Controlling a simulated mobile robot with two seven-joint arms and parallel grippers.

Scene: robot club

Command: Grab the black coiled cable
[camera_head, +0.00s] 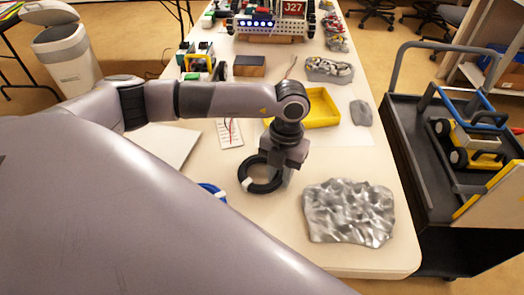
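The black coiled cable (247,184) lies on the white table (370,257) as a ring with a white tie at its left side. My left arm reaches in from the left, and its gripper (288,172) points down at the ring's right edge. The gripper body hides part of that edge. I cannot see the fingertips clearly, nor whether they touch the cable. My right gripper is not in view.
A crumpled silver sheet (348,212) lies right of the cable. A blue coil (212,189) shows partly behind my own body. A yellow tray (322,110) and a grey lump (361,113) are farther back. A black cart (408,150) stands right of the table.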

